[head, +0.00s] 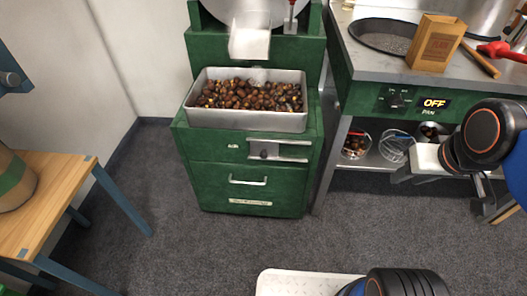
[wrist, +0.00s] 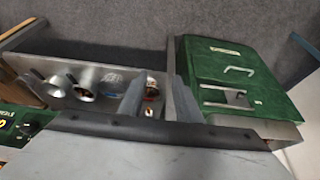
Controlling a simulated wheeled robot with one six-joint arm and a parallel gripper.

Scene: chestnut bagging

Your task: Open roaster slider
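The green roaster (head: 250,178) stands left of the counter in the head view. Its slider (head: 264,153) is a small dark knob in a metal track on the front, right of the AIR label, and sits near the track's left end. In the wrist view the roaster (wrist: 215,75) is at the right, seen upside down, with the slider track (wrist: 226,98) on its face. My gripper (wrist: 158,88) is open and empty, its two grey fingers apart, to the side of the roaster and not touching the slider. Its fingers are hard to make out in the head view.
A metal tray (head: 245,121) full of chestnuts sits on the roaster under a chute (head: 250,40). The steel counter (head: 380,72) with an OFF display (head: 434,104) and a paper bag (head: 437,43) is at right. A wooden table (head: 62,195) is at left. The floor ahead is clear.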

